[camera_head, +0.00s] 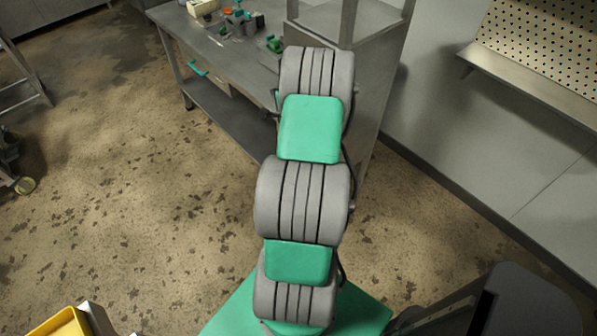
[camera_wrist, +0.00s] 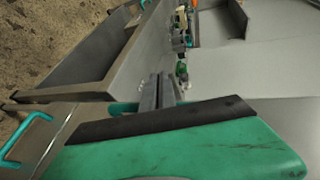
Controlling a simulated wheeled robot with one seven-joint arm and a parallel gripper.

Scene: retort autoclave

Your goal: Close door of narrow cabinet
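A tall narrow grey metal cabinet (camera_head: 379,75) stands at the right end of the workbench in the head view. My arm covers part of its front, and I cannot tell how far its door is open. In the wrist view, a broad plain grey panel (camera_wrist: 250,75) fills the right side and may be part of this cabinet. My gripper (camera_wrist: 157,90) shows in the wrist view as two grey fingers side by side, with no clear gap and nothing seen between them. It is near a green bar handle (camera_wrist: 122,107), partly hidden behind it. The gripper is hidden in the head view.
A metal workbench (camera_head: 222,45) with a lower shelf carries small parts and a box. A green handle (camera_head: 197,68) is on its front. A perforated rack (camera_head: 540,40) is along the right wall. The floor (camera_head: 150,190) at left is mostly clear.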

